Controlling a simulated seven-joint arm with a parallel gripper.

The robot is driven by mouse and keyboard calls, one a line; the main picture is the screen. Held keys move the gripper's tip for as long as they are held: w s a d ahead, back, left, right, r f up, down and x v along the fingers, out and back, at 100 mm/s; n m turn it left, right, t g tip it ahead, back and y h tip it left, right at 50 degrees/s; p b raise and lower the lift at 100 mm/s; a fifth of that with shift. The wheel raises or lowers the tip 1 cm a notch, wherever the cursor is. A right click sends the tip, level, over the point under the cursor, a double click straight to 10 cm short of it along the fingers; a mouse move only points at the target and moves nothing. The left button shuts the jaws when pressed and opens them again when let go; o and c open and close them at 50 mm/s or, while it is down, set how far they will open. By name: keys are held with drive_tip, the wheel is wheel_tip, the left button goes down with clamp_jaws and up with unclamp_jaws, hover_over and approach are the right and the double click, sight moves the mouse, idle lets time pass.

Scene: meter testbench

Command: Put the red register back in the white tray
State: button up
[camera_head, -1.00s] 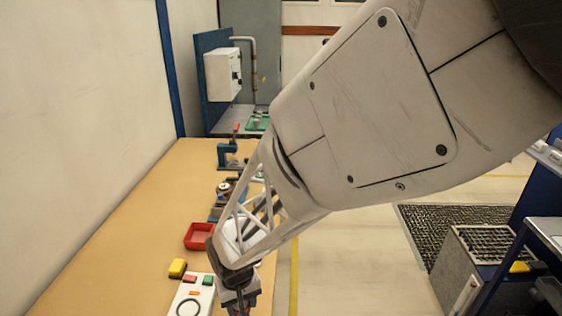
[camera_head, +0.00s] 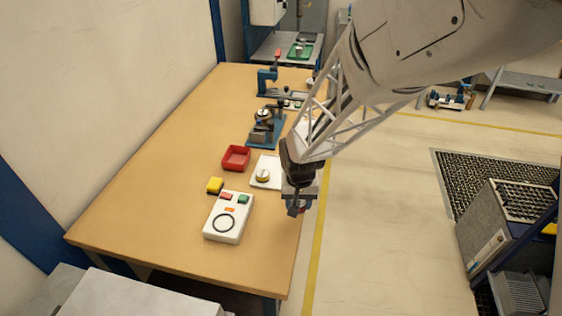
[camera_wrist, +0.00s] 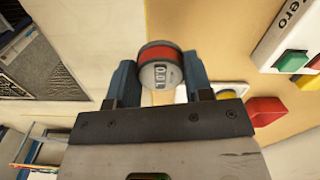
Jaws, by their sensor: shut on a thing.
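The red register (camera_wrist: 160,70), a round drum with a red band and a number window on a pale face, sits between the blue fingers of my gripper (camera_wrist: 160,85) in the wrist view. My gripper is shut on it. In the head view my gripper (camera_head: 297,208) hangs near the bench's right edge, right of the white box, and the register is hard to make out there. The white tray (camera_head: 257,182) lies just left of and behind my gripper, partly hidden by it. A yellow-topped round piece (camera_head: 263,175) is on the tray.
A white box (camera_head: 236,232) with red and green buttons and a black ring stands left of my gripper. A blue fixture (camera_head: 264,130) stands farther back. The bench's left side is clear.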

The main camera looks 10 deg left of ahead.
drive_tip(key=w+a, duration=0.2)
drive_tip(key=w, duration=0.2)
drive_tip(key=w+a+f, duration=0.1)
drive_tip(key=w+a, duration=0.1)
drive_tip(key=w, duration=0.3)
drive_tip(key=w+a, duration=0.3)
drive_tip(key=w, duration=0.2)
drive_tip(key=shift+w+a+f, duration=0.1)
drive_tip(key=shift+w+f, duration=0.1)
drive_tip(key=shift+f, duration=0.05)
drive_tip(key=shift+f, duration=1.8)
drive_tip(key=o, duration=1)
drive_tip(key=shift+f, duration=0.1)
wheel_tip(320, 180, up, 12)
